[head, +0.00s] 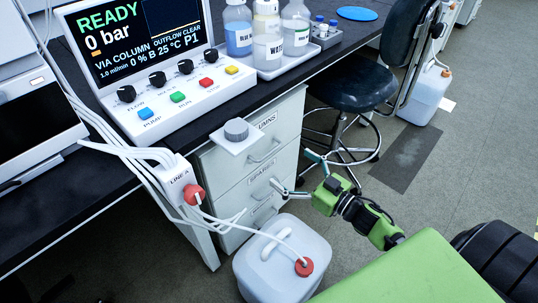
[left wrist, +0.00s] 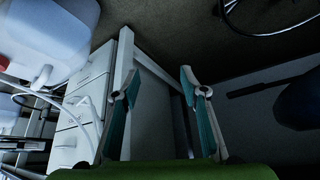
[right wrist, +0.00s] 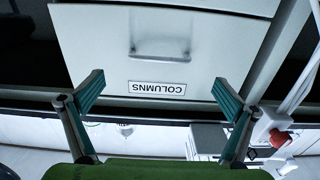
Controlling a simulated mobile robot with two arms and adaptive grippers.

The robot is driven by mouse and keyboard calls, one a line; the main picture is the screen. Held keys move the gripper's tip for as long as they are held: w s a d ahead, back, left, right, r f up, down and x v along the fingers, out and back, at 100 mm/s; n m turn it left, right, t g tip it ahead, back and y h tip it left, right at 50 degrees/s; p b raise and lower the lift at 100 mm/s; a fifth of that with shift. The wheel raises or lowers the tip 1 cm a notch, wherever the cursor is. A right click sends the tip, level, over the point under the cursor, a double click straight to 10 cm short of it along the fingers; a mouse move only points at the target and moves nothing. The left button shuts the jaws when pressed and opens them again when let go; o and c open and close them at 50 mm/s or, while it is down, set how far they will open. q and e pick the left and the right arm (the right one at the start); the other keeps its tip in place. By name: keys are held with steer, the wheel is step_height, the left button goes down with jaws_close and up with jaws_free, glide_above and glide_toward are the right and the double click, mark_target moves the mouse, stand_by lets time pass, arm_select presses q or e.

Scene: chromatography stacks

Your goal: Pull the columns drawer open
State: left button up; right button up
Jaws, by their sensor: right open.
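The columns drawer (head: 240,153) is the top drawer of a white cabinet under the dark bench. Its front looks flush with the drawer below, marked SPARES. The metal bar handle (right wrist: 160,56) and the COLUMNS label (right wrist: 157,89), upside down, show between the fingers in the right wrist view. My right gripper (head: 291,169) is open and empty in front of the cabinet, apart from the handle. My left gripper (left wrist: 160,78) is open and empty in the left wrist view and is not seen in the head view.
A white canister (head: 282,262) with a red cap stands on the floor before the cabinet. Tubes hang from the LINE A block (head: 178,182).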

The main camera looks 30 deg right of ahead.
mark_target(271, 153)
steer(key=b+x, duration=0.1)
steer(key=x, duration=0.6)
steer(key=shift+w+a, duration=0.1)
steer(key=shift+w, duration=0.25)
arm_select(q)
steer(key=w+d+r+t+h, duration=0.1)
steer(key=w+d+r+t, duration=0.2)
steer(key=w, duration=0.5)
steer(key=shift+w+r+t, duration=0.15)
steer(key=shift+r+t, duration=0.75)
steer(key=shift+r, duration=0.35)
arm_select(e)
steer(key=shift+w+a, duration=0.15)
steer(key=shift+w, duration=0.2)
steer(key=c, duration=1.6)
